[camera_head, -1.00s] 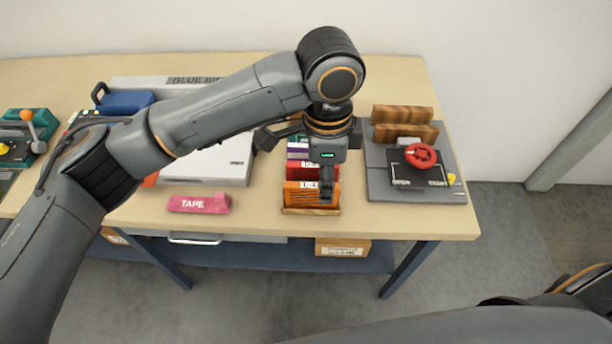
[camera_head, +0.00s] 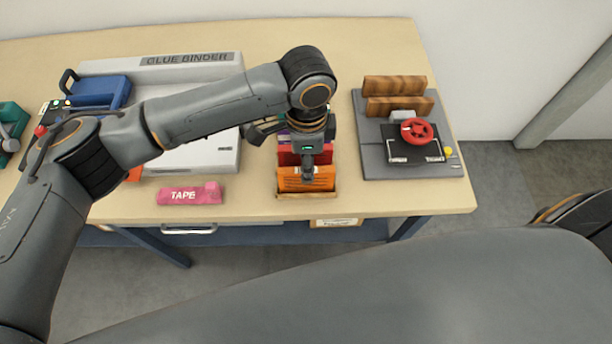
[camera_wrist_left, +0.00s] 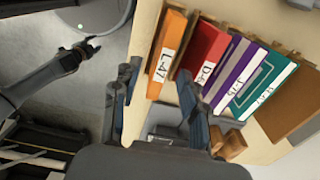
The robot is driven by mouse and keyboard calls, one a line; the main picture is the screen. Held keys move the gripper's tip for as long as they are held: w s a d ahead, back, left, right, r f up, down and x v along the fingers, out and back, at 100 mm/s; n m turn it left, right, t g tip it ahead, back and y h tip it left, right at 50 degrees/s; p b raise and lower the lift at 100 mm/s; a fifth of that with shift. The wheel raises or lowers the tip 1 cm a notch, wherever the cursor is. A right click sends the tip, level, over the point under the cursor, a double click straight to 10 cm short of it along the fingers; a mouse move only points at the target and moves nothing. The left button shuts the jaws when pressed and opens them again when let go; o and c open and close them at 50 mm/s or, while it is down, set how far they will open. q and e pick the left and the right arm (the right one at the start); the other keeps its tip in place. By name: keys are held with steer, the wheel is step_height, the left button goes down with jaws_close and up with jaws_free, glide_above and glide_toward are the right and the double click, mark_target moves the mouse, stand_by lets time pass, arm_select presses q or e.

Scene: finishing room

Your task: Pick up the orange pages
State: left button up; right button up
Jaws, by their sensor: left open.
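The orange pages (camera_head: 306,183) stand at the front of a wooden rack (camera_head: 308,195) near the table's front edge. In the left wrist view the orange pages (camera_wrist_left: 168,50) carry a white label reading L-47. My left gripper (camera_head: 307,168) hangs over the front of the rack and partly hides the pages behind. In the wrist view its fingers (camera_wrist_left: 158,98) are spread and empty, with the orange pages ahead between them. Contact cannot be told. A dark arm end that may be my right gripper (camera_wrist_left: 88,45) shows at the left there; its jaws are unclear.
Red (camera_wrist_left: 203,58), purple (camera_wrist_left: 230,68) and teal (camera_wrist_left: 262,82) bundles stand behind the orange one. A pink tape block (camera_head: 190,193) and the glue binder (camera_head: 215,155) lie left. A press with a red wheel (camera_head: 417,131) stands right. Bare tabletop lies between.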

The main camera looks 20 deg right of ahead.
mark_target(289, 178)
arm_select(q)
steer(key=shift+w+f+p, duration=0.2)
steer(key=shift+f+p, duration=0.45)
steer(key=shift+f, duration=1.7)
jaws_close()
